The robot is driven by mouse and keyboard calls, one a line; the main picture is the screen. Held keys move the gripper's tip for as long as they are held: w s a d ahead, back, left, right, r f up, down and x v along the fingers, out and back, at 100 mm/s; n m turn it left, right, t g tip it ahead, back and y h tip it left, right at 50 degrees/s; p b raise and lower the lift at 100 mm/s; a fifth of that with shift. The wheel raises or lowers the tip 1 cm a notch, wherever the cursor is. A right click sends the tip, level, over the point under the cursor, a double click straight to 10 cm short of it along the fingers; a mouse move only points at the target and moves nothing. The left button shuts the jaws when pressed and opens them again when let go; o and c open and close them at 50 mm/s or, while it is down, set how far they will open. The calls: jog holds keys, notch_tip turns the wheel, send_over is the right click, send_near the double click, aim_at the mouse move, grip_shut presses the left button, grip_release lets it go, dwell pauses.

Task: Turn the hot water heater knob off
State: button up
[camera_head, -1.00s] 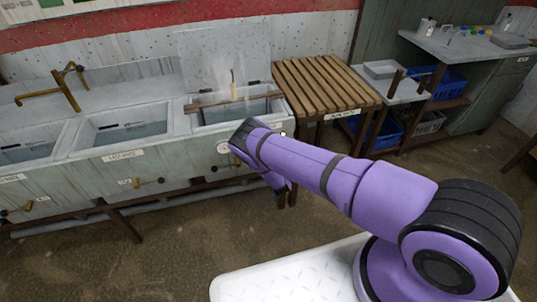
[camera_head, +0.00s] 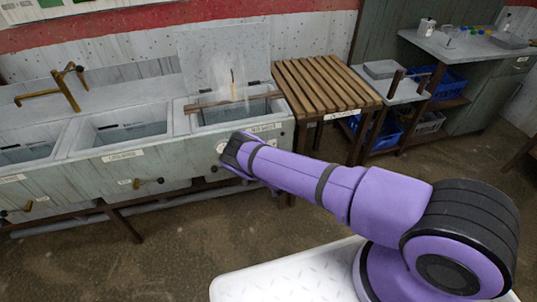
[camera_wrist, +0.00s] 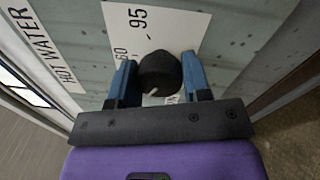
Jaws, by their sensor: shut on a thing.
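The round black heater knob (camera_wrist: 160,72) is in the upper middle of the wrist view, with a small pale mark on its face. A white dial plate (camera_wrist: 150,25) behind it reads 95 and part of a 60; the rest is covered. A "HOT WATER" label (camera_wrist: 42,48) is on the panel at left. My gripper (camera_wrist: 159,64) has its two blue fingers on either side of the knob, shut on it. In the head view the end of my arm (camera_head: 232,155) is against the front of the right-hand basin and hides the knob.
The grey sink unit (camera_head: 110,172) runs along the wall, with smaller knobs (camera_head: 148,182) on its front and a brass tap (camera_head: 65,88). Steam rises above the right basin (camera_head: 235,115). A slatted wooden table (camera_head: 325,85) stands close at its right.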

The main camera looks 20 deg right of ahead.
jog(key=o, duration=0.9)
jog(key=s, duration=1.1)
jog(key=shift+d+f, duration=0.2)
jog(key=shift+f, duration=0.1)
